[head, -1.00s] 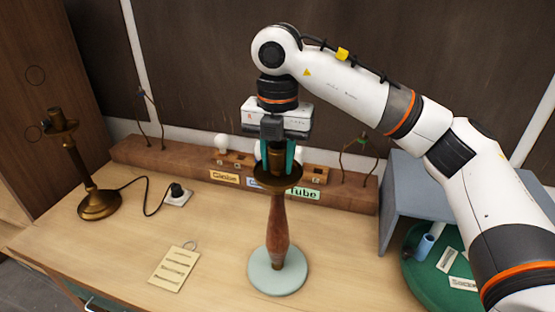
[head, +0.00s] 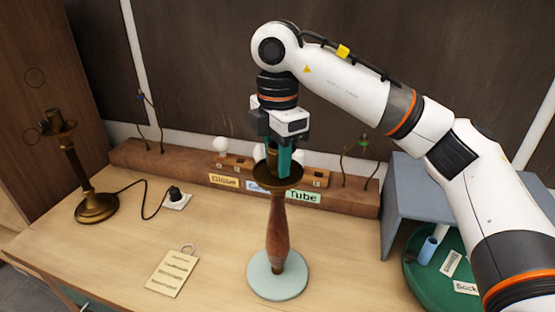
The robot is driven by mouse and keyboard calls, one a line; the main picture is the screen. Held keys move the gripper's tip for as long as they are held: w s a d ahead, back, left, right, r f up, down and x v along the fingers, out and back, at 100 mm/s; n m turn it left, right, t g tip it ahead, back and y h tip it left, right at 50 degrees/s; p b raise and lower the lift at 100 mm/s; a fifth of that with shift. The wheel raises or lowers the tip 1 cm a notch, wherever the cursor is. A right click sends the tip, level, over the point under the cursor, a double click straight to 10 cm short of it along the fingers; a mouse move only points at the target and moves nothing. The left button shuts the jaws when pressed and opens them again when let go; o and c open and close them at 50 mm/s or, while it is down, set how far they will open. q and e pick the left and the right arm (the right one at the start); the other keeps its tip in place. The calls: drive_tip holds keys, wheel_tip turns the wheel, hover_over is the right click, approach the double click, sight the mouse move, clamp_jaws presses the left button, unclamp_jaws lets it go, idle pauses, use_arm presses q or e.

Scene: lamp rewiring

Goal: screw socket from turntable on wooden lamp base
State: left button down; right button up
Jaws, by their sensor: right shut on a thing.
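The wooden lamp base (head: 278,228) stands upright in the middle of the table, with a brass cup (head: 278,181) on top and a pale round foot (head: 277,276). My right gripper (head: 279,160) points straight down over it. Its teal fingers are shut on the brass socket (head: 272,160), which sits at the brass cup, partly hidden by the fingers. I cannot tell how far it is threaded. The green turntable (head: 416,281) is at the lower right, under a grey shelf, partly hidden by my right arm. My left gripper is not in view.
A brass lamp (head: 96,206) stands at the left, with its cord running to a wall-type outlet (head: 177,198). A wooden bulb rack (head: 150,160) with bulbs and labels lies behind. A paper tag (head: 173,273) lies at front left. The grey shelf (head: 440,185) is at right.

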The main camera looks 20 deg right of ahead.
drive_tip(key=o, duration=1)
